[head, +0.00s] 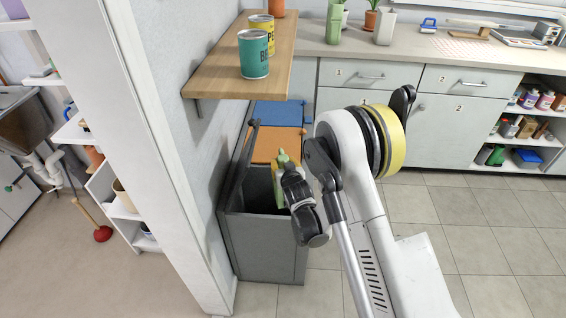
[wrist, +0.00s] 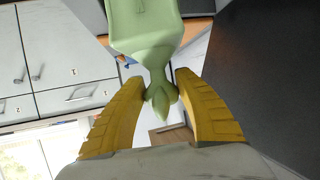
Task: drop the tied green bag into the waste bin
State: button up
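The tied green bag (wrist: 146,28) shows in the wrist view with its knotted neck between my gripper's yellow fingers (wrist: 161,97). Both fingers press close on the neck, and the bag's body extends beyond them. In the head view the bag (head: 279,191) is a small green strip beside my gripper (head: 284,166), largely covered by my wrist. The grey waste bin (head: 262,248) stands against the wall post. Its front compartment is open and dark inside. The bag appears over this opening, but its exact height is unclear.
Behind the open compartment are an orange lid (head: 277,145) and a blue lid (head: 278,113), both shut. A wooden shelf (head: 215,72) with a teal can (head: 253,55) and a yellow can (head: 262,28) overhangs the bin. Grey cabinets (head: 462,128) line the back; tiled floor is clear at right.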

jog(key=o, duration=0.4)
notch_tip(320, 180, up, 10)
jog(key=shift+r, duration=0.1)
jog(key=shift+d, duration=0.1)
dwell(0.7)
jog(key=s+d+r+m+g+h, duration=0.1)
jog(key=s+d+r+g+h, duration=0.15)
jog(key=s+d+r, duration=1.1)
jog(key=s+d+g, duration=0.1)
jog(key=s+d, duration=0.2)
jog(key=s, duration=0.5)
jog(key=s+d+m+g, duration=0.1)
jog(key=s+d, duration=0.2)
jog(key=s, duration=0.6)
jog(key=s+d+g, duration=0.1)
jog(key=s+d, duration=0.2)
jog(key=s, duration=0.5)
jog(key=shift+s+f+m+g+h, duration=0.2)
jog(key=shift+m+g+h, duration=0.05)
jog(key=shift+m+g, duration=0.1)
